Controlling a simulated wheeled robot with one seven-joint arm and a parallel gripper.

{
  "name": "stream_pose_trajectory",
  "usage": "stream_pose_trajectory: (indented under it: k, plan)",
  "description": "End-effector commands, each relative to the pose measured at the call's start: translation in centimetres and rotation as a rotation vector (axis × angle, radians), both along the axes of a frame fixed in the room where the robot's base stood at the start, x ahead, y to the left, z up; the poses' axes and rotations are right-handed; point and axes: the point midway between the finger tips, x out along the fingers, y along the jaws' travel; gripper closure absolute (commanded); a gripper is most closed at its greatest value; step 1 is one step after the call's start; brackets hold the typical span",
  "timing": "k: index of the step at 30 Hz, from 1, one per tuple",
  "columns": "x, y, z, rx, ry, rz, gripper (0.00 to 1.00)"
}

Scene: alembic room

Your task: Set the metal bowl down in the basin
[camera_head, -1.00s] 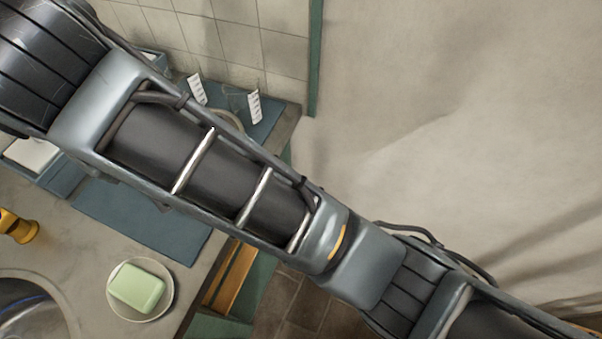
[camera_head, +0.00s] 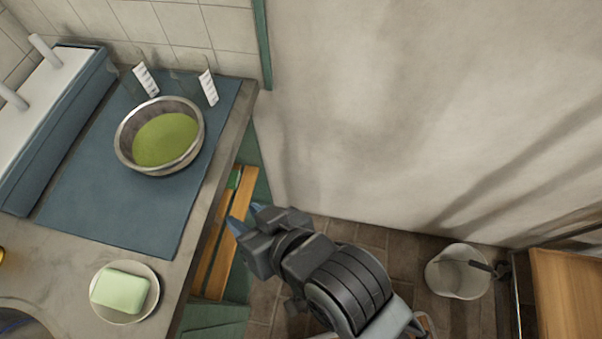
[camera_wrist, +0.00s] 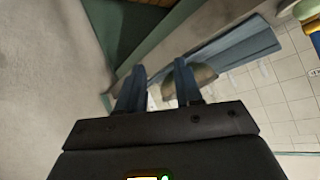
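The metal bowl (camera_head: 122,146) stands upright on a blue mat on the counter, with green contents inside. It also shows past my fingers in the wrist view (camera_wrist: 203,76). The basin (camera_head: 20,326) is only partly in view at the lower left corner of the head view. My gripper (camera_head: 238,220) is right of the counter's edge, apart from the bowl and to its lower right in the head view. In the wrist view my two blue fingers (camera_wrist: 160,78) are spread with nothing held between them.
Two clear glasses with white labels (camera_head: 208,88) stand behind the bowl. A blue-sided rack (camera_head: 50,135) is at left. A white bucket (camera_head: 455,275) stands on the floor.

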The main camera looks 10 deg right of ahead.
Motion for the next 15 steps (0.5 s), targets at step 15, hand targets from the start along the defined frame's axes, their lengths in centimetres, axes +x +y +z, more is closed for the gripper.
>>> stream_pose_trajectory:
  k: [15]
  plan:
    - [-12.3, -18.4, 2.1, -0.055, -0.245, -0.41, 0.65]
